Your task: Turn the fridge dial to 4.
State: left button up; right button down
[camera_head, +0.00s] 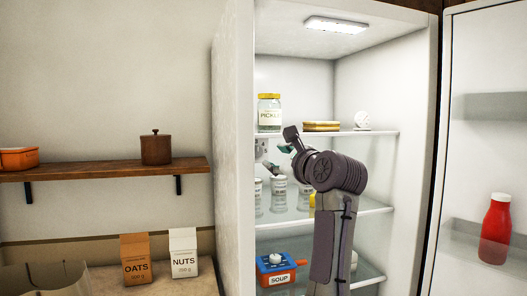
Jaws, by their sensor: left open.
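The fridge (233,150) stands open. A small pale grey panel (261,148) shows inside it under the top shelf, left of my left gripper; it may carry the dial, but no number is readable. My left gripper (287,142) reaches into the fridge just below the top shelf's front edge. Its fingers are apart and empty, pointing left, close to the panel in the picture; I cannot tell whether they touch it. My left arm hides part of the lower shelves. My right gripper is not in view.
The top shelf (385,133) holds a pickle jar (269,115), a yellow stack (321,127) and a round white object (361,120). Several small jars stand below; a blue and red soup container (276,270) is lower. The open door (490,60) holds a red bottle (496,229).

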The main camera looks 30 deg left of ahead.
aim_at(258, 152)
pick_arm(q)
jog(key=p+x, duration=0.2)
jog(key=x, duration=0.7)
jog(key=shift+w+a+p, duration=0.2)
jog(key=shift+a+p, duration=0.15)
jog(key=shift+p, duration=0.05)
jog(key=shift+c, duration=0.3)
grip_shut()
